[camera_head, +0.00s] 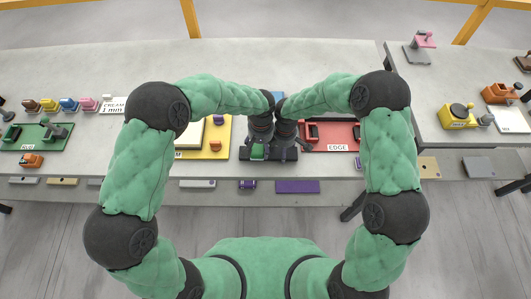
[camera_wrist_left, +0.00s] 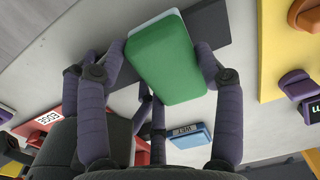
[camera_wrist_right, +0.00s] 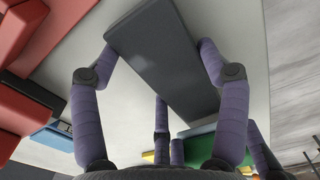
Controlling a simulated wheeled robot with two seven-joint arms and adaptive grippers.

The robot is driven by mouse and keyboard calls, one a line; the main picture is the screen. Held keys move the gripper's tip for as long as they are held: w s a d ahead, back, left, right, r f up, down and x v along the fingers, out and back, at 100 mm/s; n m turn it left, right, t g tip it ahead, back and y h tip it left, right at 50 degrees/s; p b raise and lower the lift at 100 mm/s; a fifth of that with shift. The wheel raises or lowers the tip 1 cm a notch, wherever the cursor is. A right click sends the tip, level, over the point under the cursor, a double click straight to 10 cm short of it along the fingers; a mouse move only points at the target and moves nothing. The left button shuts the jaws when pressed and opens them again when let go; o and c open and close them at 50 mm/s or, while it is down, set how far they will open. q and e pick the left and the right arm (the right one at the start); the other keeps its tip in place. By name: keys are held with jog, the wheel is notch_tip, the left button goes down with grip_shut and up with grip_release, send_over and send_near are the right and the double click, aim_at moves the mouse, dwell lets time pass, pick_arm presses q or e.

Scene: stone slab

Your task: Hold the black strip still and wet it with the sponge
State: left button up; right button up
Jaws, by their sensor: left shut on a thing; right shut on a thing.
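The black strip (camera_wrist_right: 165,72) is a long dark flat bar on the slab, also in the head view (camera_head: 287,154). My right gripper (camera_wrist_right: 157,52) is shut across it, with a finger on each long side. The sponge (camera_wrist_left: 168,62) is a green block with a pale blue layer. My left gripper (camera_wrist_left: 160,54) is shut on its two sides. The sponge is over the strip's left part in the head view (camera_head: 257,152). I cannot tell whether it touches the strip. The far part of the strip shows beyond it in the left wrist view (camera_wrist_left: 212,28).
A blue block with a white label (camera_wrist_left: 190,135) lies behind the grippers. A red board marked EDGE (camera_head: 335,148) is at the right, and a yellow board (camera_head: 217,153) at the left. Purple and grey pieces lie along the front edge.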

pick_arm(q)
jog(key=shift+w+a+r, duration=0.15)
jog(key=shift+a+r, duration=0.25)
jog(key=shift+a, duration=1.4)
jog(key=shift+s+d+r, duration=0.1)
jog(key=shift+r, duration=2.15)
jog(key=shift+s+r, duration=0.1)
jog(key=shift+r, duration=2.15)
jog(key=o, duration=0.5)
jog(key=c, duration=0.5)
